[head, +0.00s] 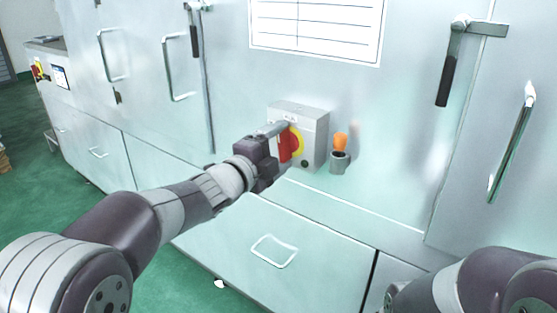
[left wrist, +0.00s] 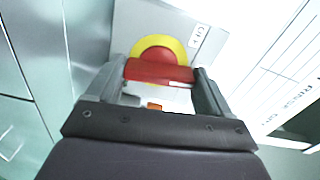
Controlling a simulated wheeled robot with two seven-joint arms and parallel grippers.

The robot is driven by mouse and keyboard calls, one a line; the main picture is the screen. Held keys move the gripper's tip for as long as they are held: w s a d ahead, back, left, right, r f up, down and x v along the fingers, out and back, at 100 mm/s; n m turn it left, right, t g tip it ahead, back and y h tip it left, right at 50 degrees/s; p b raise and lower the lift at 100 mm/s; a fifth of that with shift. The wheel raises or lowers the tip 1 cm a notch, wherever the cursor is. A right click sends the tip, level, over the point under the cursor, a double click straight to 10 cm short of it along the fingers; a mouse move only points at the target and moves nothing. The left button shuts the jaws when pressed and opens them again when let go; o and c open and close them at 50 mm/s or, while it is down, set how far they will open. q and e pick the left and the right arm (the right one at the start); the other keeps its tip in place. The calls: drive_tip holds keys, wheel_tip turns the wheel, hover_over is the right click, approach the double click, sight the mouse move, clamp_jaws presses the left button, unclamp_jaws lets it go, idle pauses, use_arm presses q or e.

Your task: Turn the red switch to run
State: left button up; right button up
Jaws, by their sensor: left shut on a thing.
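The red switch (head: 285,144) sits on a yellow round plate on the front of a grey box (head: 316,139), which stands on a ledge against the cabinet. My left gripper (head: 281,130) reaches it from the left and is shut on its handle. In the left wrist view, the red handle (left wrist: 158,71) lies between the two fingers of my left gripper (left wrist: 160,80), with the yellow plate (left wrist: 140,48) behind it. The box's labels are too small or cut off to read fully. My right arm shows at the lower right, but its gripper is out of view.
An orange-topped item in a small grey cup (head: 339,162) stands just right of the box. Cabinet doors with a black-gripped lever (head: 446,80) and a bar handle (head: 512,140) are at the right. A drawer front (head: 320,247) lies below the ledge. Another panel with a red switch (head: 38,70) is far left.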

use_arm(q)
drive_tip(key=shift+f+m+b, duration=0.1)
drive_tip(key=shift+m+b, duration=0.5)
drive_tip(key=shift+m, duration=0.1)
drive_tip(key=o, duration=0.9)
drive_tip(key=shift+o, duration=0.2)
drive_tip(key=p+v, duration=0.1)
drive_tip(key=v, duration=1.1)
drive_tip(key=shift+s+a, duration=0.2)
drive_tip(key=shift+s, duration=0.15)
